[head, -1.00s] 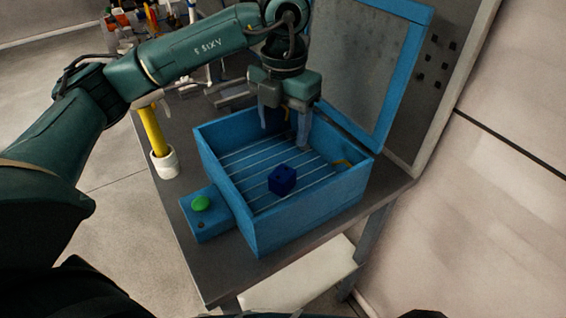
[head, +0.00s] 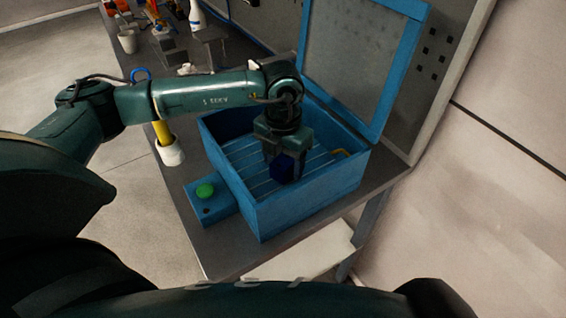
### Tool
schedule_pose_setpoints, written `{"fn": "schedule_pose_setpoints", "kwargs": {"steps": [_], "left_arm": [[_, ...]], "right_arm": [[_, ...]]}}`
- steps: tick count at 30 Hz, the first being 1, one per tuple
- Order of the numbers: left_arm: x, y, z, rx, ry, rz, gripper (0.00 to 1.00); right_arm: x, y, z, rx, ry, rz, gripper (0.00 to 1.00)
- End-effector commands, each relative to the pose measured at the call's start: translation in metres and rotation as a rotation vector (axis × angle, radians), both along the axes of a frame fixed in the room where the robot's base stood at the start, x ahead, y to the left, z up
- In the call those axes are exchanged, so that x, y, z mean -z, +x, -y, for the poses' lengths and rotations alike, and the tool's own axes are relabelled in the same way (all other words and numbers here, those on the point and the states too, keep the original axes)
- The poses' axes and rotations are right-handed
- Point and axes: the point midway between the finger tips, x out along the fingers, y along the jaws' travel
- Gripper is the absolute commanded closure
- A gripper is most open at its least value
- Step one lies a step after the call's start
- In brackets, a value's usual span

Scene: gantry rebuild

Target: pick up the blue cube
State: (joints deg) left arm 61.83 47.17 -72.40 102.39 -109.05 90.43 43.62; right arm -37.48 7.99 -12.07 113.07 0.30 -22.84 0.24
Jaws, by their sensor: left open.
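The dark blue cube (head: 284,168) lies on the slatted floor inside the open blue box (head: 300,208). My left gripper (head: 284,160) points down into the box, right at the cube. Its fingers are open and appear to be on either side of the cube or just behind it; the arm hides part of this, and I cannot tell whether they touch it. My right gripper does not show.
The box's lid (head: 361,62) stands open at the back. A blue panel with a green button (head: 205,191) is at the box's left. A white cup (head: 172,153) with a yellow handle stands on the grey table (head: 215,255). Several objects crowd the far end.

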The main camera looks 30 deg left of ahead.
Motion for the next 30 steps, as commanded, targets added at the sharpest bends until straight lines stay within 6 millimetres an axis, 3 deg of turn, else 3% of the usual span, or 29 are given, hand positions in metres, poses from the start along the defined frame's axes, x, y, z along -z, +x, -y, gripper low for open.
{"fn": "schedule_pose_setpoints", "kwargs": {"steps": [9,30], "left_arm": [[0.0064,0.0001,0.0002,0.001,0.000,0.001,0.39],[0.0051,0.0005,0.0005,0.001,0.000,0.003,0.96]], "right_arm": [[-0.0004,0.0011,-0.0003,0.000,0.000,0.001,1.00],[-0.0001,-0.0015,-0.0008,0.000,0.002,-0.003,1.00]]}}
